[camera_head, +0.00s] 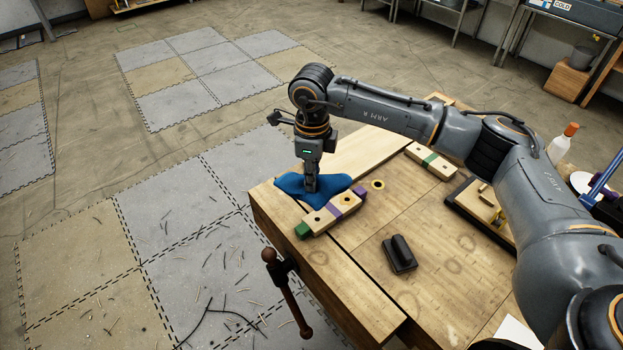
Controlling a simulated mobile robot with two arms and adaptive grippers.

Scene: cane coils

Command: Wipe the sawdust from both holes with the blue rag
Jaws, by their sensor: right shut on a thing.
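The blue rag (287,183) lies bunched at the left end of the workbench, behind a pale wooden block. My right gripper (312,187) points down and is shut on the rag. I cannot tell whether the rag touches the block, and sawdust is too small to make out. My left gripper is not in view.
A dark tray (477,212) and a bottle (562,143) are at right. A vise handle (287,292) juts out in front.

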